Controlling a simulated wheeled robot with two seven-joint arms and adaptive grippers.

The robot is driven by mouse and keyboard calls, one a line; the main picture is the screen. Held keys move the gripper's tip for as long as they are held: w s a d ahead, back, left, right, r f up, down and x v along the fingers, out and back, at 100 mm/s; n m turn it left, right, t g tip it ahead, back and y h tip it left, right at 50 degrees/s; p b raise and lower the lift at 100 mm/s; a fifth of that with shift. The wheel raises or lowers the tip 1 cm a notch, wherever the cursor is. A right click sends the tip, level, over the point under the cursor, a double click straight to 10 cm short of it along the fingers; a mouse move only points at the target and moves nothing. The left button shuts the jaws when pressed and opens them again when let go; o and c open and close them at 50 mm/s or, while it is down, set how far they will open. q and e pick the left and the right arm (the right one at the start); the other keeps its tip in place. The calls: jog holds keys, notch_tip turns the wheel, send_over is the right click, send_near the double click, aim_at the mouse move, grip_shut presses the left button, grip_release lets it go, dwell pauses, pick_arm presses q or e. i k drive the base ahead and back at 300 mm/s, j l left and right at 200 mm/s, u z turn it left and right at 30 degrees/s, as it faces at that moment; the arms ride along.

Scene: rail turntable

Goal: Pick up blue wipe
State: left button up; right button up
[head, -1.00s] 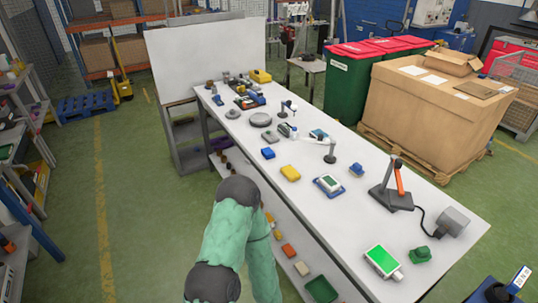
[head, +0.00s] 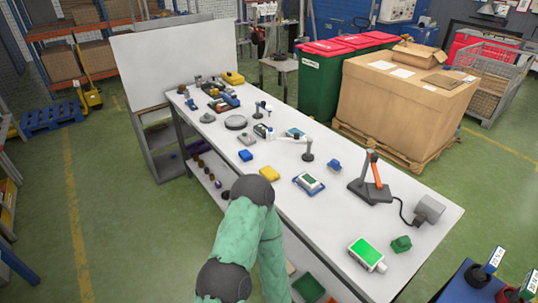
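Several blue things lie on the long white table (head: 330,229), and I cannot tell for sure which is the wipe. A light-blue flat piece (head: 295,133) lies farther back. One of my arms, in a green sleeve, rises from the bottom at the table's near left edge. Neither gripper shows, and no contact with the table's things is visible.
A black stand with an orange arm (head: 375,172), a grey cylinder (head: 429,209), a green-screened device (head: 366,254) and a green block (head: 401,244) occupy the near right of the table. A large cardboard box (head: 400,112) stands behind. Green floor lies open at left.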

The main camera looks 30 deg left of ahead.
aim_at(245, 156)
jog(key=j+z, duration=0.45)
jog(key=j, duration=0.25)
jog(key=j+z, duration=0.45)
jog(key=j, duration=0.3)
